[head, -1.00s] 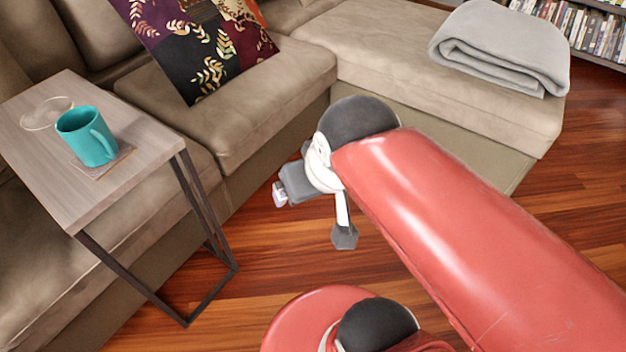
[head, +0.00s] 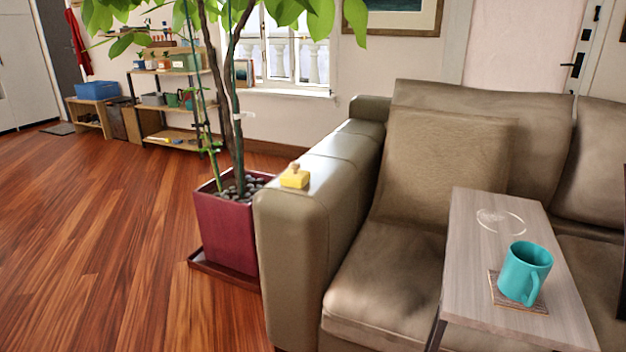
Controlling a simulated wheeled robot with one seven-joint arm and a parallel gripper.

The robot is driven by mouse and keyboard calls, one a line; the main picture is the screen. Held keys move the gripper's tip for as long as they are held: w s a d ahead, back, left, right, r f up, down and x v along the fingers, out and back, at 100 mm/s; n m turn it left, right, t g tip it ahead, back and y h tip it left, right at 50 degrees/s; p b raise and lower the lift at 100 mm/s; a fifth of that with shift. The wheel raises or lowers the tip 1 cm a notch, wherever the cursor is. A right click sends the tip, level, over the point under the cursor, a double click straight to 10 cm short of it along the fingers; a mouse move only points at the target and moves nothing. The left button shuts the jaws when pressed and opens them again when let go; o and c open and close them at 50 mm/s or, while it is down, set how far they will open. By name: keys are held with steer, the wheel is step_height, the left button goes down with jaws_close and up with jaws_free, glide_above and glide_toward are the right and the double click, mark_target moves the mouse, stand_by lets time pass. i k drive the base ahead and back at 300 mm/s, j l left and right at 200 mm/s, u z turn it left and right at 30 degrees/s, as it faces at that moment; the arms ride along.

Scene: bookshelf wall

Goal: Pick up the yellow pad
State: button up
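A small yellow pad (head: 295,178) lies on top of the sofa's left armrest (head: 330,168), near its front end. A small brownish piece sits on top of the pad; it is too small to make out clearly. Nothing touches the pad from my side. My gripper and arm are outside the present head view.
A side table (head: 463,262) with a teal mug (head: 524,272) on a coaster and a clear round item stands over the sofa seat. A potted plant (head: 228,235) stands left of the armrest. The wooden floor (head: 110,240) at left is open. Shelves (head: 165,95) stand behind.

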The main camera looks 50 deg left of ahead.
mark_target(295, 177)
steer(key=u, duration=2.15)
